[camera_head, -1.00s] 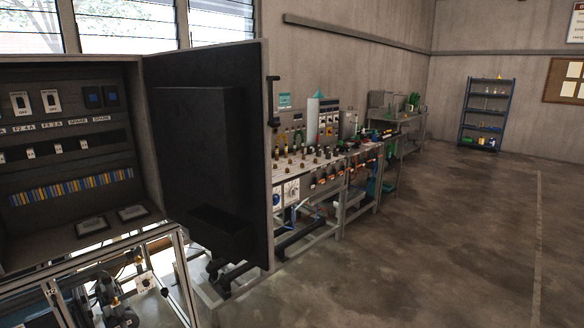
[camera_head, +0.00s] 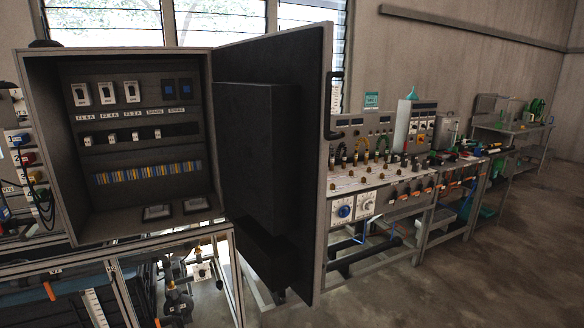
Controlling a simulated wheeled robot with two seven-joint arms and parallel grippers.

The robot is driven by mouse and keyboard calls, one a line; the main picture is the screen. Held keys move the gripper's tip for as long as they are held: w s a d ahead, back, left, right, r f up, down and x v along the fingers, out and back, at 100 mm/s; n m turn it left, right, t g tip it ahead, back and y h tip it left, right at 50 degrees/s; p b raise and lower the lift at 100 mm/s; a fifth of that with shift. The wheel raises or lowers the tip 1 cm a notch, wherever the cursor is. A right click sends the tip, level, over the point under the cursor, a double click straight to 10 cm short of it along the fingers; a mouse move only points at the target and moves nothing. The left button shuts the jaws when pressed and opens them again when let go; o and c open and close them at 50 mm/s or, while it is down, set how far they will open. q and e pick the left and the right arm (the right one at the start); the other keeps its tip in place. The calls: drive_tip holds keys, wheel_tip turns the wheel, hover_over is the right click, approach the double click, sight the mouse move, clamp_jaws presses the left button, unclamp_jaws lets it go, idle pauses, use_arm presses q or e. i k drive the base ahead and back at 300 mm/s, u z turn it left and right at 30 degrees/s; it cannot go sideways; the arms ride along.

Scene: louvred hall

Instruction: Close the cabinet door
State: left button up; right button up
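The cabinet (camera_head: 50,150) is a grey box on a metal frame at the left. Its front is open, showing switches, breakers and a row of coloured terminals inside. The cabinet door (camera_head: 313,190) stands wide open on the cabinet's right side, swung out toward me. Its dark inner face carries a black box-shaped panel (camera_head: 257,157). A dark handle (camera_head: 335,105) shows at the door's outer edge. Neither of my grippers is in view.
A workbench with meters, knobs and sockets (camera_head: 380,178) stands behind the door to the right. More benches (camera_head: 515,130) run along the wall. Open concrete floor (camera_head: 500,260) lies at the lower right. Pipework and a valve (camera_head: 178,300) sit below the cabinet.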

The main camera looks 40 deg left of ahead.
sight(272, 92)
drive_tip(key=i, duration=2.35)
drive_tip(key=u, duration=3.25)
drive_tip(key=i, duration=0.5)
drive_tip(key=u, duration=1.1)
drive_tip(key=k, duration=1.05)
drive_tip(key=z, duration=0.6)
